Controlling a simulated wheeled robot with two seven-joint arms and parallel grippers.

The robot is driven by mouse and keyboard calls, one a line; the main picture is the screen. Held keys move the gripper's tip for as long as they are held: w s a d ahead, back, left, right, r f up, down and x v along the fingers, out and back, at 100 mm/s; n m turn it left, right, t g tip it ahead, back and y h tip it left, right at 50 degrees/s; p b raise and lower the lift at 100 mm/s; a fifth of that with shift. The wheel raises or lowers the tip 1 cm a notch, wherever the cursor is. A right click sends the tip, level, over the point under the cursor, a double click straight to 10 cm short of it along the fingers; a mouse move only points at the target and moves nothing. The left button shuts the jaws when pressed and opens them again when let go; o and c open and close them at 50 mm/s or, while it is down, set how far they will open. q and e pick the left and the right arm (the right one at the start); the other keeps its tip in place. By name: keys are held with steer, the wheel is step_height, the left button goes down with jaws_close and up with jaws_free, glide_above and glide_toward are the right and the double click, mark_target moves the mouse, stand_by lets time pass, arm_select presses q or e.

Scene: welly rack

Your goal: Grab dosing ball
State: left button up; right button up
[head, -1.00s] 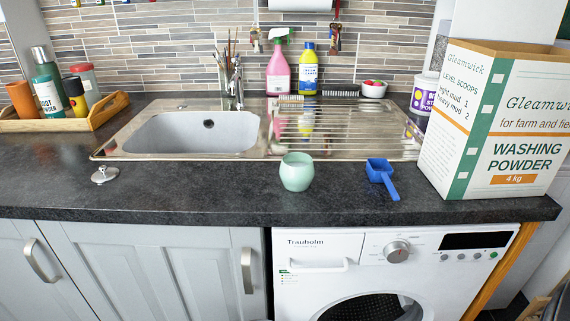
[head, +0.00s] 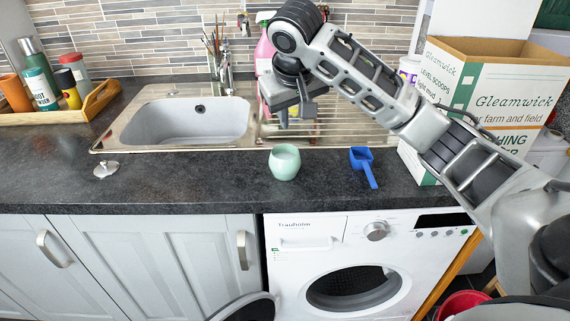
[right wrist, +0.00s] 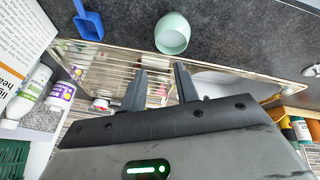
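The dosing ball, a pale mint-green rounded cup with an open top, stands on the dark worktop (head: 190,185) in front of the steel drainer. It shows in the head view (head: 285,162) and at the top of the right wrist view (right wrist: 172,36). My right gripper (head: 296,117) hangs over the drainer, behind and above the ball, not touching it. In the right wrist view its two fingers (right wrist: 160,82) are apart with nothing held between them. My left gripper is not in view.
A blue scoop (head: 363,167) lies right of the ball. The washing powder box (head: 510,100) stands farther right, partly behind my right arm. A sink plug (head: 106,169) lies at left. Worktop around the ball is clear.

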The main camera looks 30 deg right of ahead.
glide_toward(297, 152)
steer(key=x, duration=0.5)
steer(key=shift+w+a, duration=0.1)
steer(key=shift+w, duration=0.2)
steer(key=p+x, duration=0.1)
steer(key=x, duration=0.4)
steer(key=shift+s+f, duration=0.1)
steer(key=shift+c, duration=0.3)
jaws_close()
